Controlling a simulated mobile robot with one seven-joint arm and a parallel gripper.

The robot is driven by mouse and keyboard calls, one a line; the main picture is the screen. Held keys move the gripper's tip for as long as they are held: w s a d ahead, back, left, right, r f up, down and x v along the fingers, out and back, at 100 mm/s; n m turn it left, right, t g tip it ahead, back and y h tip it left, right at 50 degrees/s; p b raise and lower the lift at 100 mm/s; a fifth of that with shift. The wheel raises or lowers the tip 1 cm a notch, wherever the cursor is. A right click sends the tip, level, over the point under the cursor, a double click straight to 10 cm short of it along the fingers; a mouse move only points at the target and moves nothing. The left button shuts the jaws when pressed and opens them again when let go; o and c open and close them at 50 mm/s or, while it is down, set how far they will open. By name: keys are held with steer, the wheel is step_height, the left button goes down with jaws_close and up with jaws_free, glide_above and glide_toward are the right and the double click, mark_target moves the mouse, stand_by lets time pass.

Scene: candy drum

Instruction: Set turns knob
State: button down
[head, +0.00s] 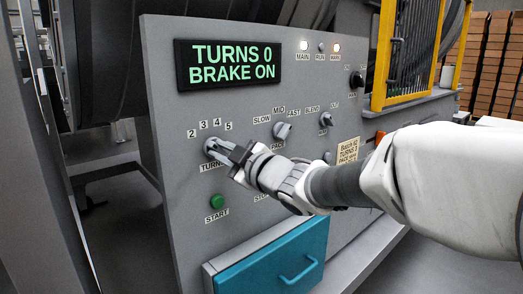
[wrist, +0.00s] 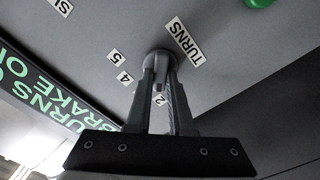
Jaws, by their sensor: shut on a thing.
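The turns knob (head: 211,147) is a grey knob on the slanted panel, with the numbers 2, 3, 4 and 5 (head: 209,126) in an arc above it. My gripper (head: 222,151) reaches it from the right and is shut on it. In the wrist view the two fingers (wrist: 161,88) close on either side of the knob (wrist: 158,58), beside its TURNS label (wrist: 184,42). The fingers hide much of the knob, and I cannot tell which number it points at. The display (head: 229,64) reads TURNS 0, BRAKE ON.
The green start button (head: 217,201) is below the knob. The pace knob (head: 282,131) and another knob (head: 326,119) are to the right, near a yellow note (head: 347,150) partly reading TURNS 3. A teal drawer (head: 262,272) is below. MAIN and WARN lamps (head: 336,47) are lit.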

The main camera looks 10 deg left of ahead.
steer(key=shift+r+m+p, duration=0.1)
steer(key=shift+m+p, duration=0.2)
steer(key=shift+p, duration=0.05)
steer(key=shift+r+m+p, duration=0.1)
steer(key=shift+m+p, duration=1)
steer(key=shift+m, duration=0.1)
steer(key=shift+d+m+p, duration=0.1)
steer(key=shift+m+p, duration=0.95)
steer(key=shift+m, duration=0.35)
steer(key=shift+w, duration=0.1)
steer(key=c, duration=0.8)
jaws_free()
steer(key=p+v, duration=0.2)
steer(key=v, duration=1.5)
steer(key=shift+s, duration=0.25)
